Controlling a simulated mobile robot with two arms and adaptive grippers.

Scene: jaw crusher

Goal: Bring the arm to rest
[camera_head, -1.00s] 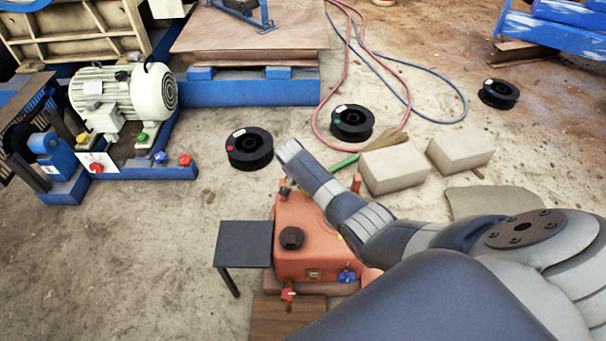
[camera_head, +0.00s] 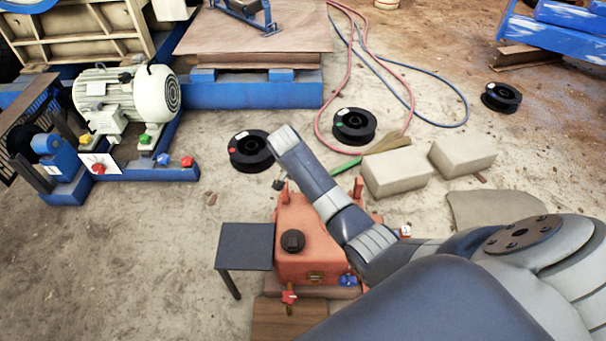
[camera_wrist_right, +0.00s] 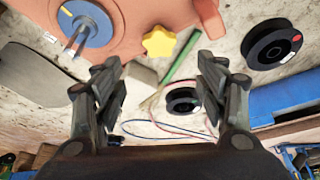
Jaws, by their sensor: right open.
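My right arm (camera_head: 330,205) reaches in from the lower right and passes over the orange machine housing (camera_head: 300,250). Its far end is above the floor behind the housing, by a black spool (camera_head: 250,150). In the right wrist view my right gripper (camera_wrist_right: 160,72) has its two fingers wide apart with nothing between them that it holds. The orange housing (camera_wrist_right: 140,20) shows beyond the fingers there, with a blue disc and metal shaft (camera_wrist_right: 88,25) and a yellow star knob (camera_wrist_right: 159,41). The gripper's fingers are mostly hidden in the head view. My left gripper is not in view.
A small dark table (camera_head: 246,246) stands left of the housing. Pale blocks (camera_head: 396,172), another spool (camera_head: 354,126) and hoses (camera_head: 350,55) lie behind it. An electric motor (camera_head: 125,95) on a blue frame is at the left. Floor at the lower left is clear.

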